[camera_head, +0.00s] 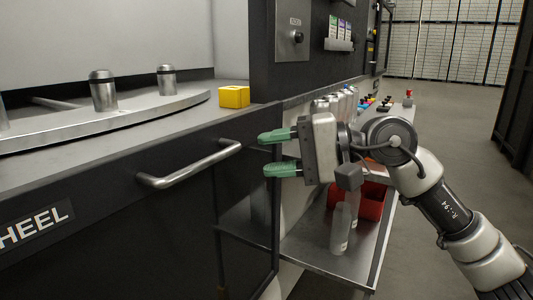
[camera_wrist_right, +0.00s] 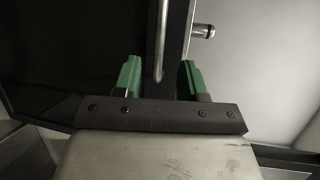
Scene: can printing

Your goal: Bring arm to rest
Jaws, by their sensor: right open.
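My right gripper (camera_head: 279,154) has green fingertips and is open and empty. In the head view it is in the middle, in front of the right edge of the dark machine cabinet (camera_head: 110,240), to the right of the metal bar handle (camera_head: 190,166). In the right wrist view the two green fingers (camera_wrist_right: 158,82) stand apart with nothing gripped between them; the handle (camera_wrist_right: 161,45) shows beyond the gap. My right arm reaches in from the lower right. My left gripper is in neither view.
A curved metal plate (camera_head: 130,116) with metal cylinders (camera_head: 103,92) is on the cabinet top, beside a yellow block (camera_head: 234,97). A lower metal shelf (camera_head: 320,252) holds a red bin (camera_head: 372,200) and clear bottles (camera_head: 340,228) below my right arm. Open floor (camera_head: 455,130) lies to the right.

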